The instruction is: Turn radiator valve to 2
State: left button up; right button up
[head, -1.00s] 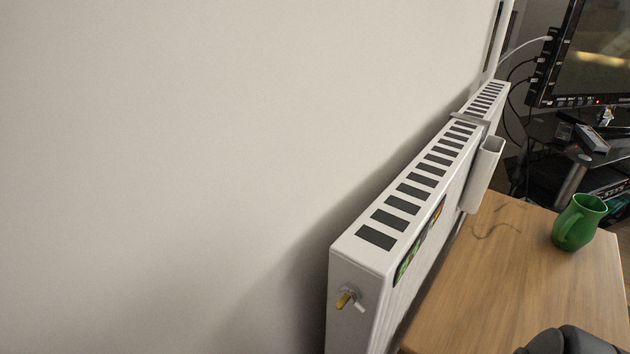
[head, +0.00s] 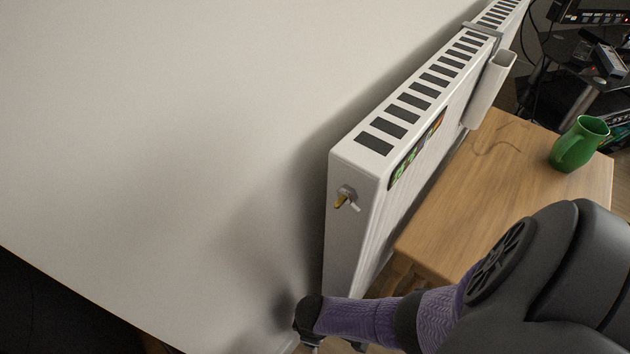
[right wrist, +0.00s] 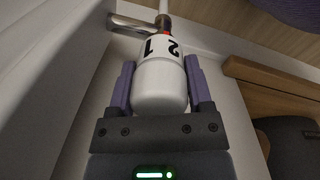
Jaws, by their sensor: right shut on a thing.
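The radiator valve (right wrist: 161,90) is a white rounded knob in the right wrist view. A black 1 and a black 2 show on its side, with a bit of red just beyond the digits, nearer the 2. My right gripper (right wrist: 160,66) has its two purple fingers on either side of the knob and is shut on it. In the head view my right arm reaches in from the right to low beside the radiator (head: 345,245); the fingers and the valve are hidden or too small to make out there. My left gripper is not in view.
A metal pipe (right wrist: 135,24) runs by the valve. A wooden table (head: 490,165) with a green mug (head: 578,145) stands right of the radiator. The wall is bare at left.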

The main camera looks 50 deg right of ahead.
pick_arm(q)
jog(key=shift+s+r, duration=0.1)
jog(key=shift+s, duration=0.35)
pick_arm(e)
jog(key=shift+n, duration=1.5)
jog(key=o, duration=1.3)
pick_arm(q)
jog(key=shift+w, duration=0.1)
pick_arm(e)
notch_tip(320, 180, up, 10)
jog(key=p, duration=0.9)
jog(key=shift+s+a+r, duration=0.1)
jog(key=shift+a+r, duration=0.05)
jog(key=shift+r, duration=0.05)
jog(key=shift+f, duration=0.25)
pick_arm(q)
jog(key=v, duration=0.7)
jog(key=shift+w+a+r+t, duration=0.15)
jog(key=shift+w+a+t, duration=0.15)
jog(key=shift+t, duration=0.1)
